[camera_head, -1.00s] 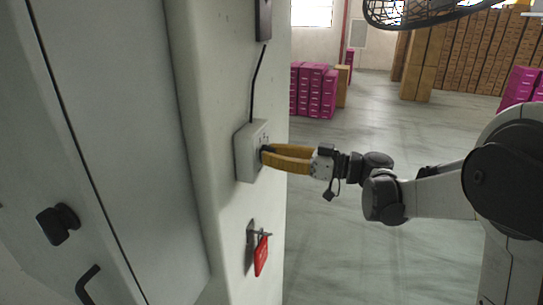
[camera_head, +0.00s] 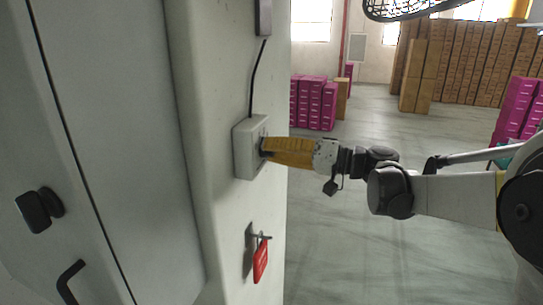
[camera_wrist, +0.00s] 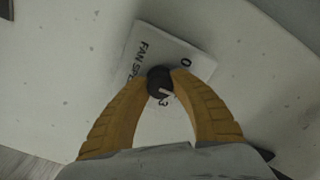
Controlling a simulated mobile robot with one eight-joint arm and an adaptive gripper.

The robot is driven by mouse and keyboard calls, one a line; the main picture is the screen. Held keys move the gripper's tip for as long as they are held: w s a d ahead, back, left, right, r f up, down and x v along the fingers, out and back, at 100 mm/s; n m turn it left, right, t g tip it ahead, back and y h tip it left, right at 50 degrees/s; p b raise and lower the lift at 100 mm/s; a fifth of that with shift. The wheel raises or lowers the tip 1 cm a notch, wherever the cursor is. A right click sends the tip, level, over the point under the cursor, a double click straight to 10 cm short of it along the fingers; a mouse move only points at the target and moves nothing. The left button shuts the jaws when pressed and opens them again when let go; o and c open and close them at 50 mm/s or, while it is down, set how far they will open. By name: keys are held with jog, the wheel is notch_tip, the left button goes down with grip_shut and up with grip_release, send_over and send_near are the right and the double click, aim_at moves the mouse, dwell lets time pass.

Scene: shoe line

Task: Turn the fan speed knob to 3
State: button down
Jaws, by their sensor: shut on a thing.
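The fan speed box (camera_head: 245,150) is a pale box on the side of the column in the head view. In the wrist view its pale face (camera_wrist: 150,42) shows the lettering "FAN SPE", a 0 at the upper right and a 3 just below the knob. The dark round knob (camera_wrist: 159,82) has a light pointer mark at its lower right, close to the 3; the exact setting is hard to read. My gripper (camera_head: 265,148) has yellow fingers, shut on the knob from both sides. In the head view the fingers hide the knob.
A red tag or padlock (camera_head: 261,262) hangs from a latch below the box. A dark cable (camera_head: 258,75) runs up from the box. A grey cabinet door with a black knob (camera_head: 38,209) is at left. Pink boxes (camera_head: 312,103) stand behind on open floor.

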jog(key=m+b, duration=0.2)
jog(key=m, duration=0.4)
jog(key=shift+m, duration=0.3)
jog(key=m+b, duration=0.1)
jog(key=m, duration=0.5)
jog(key=shift+m, duration=0.4)
jog(key=c, duration=1.1)
grip_release()
jog(key=shift+a, duration=0.1)
jog(key=shift+o, duration=0.2)
jog(key=v, duration=1.2)
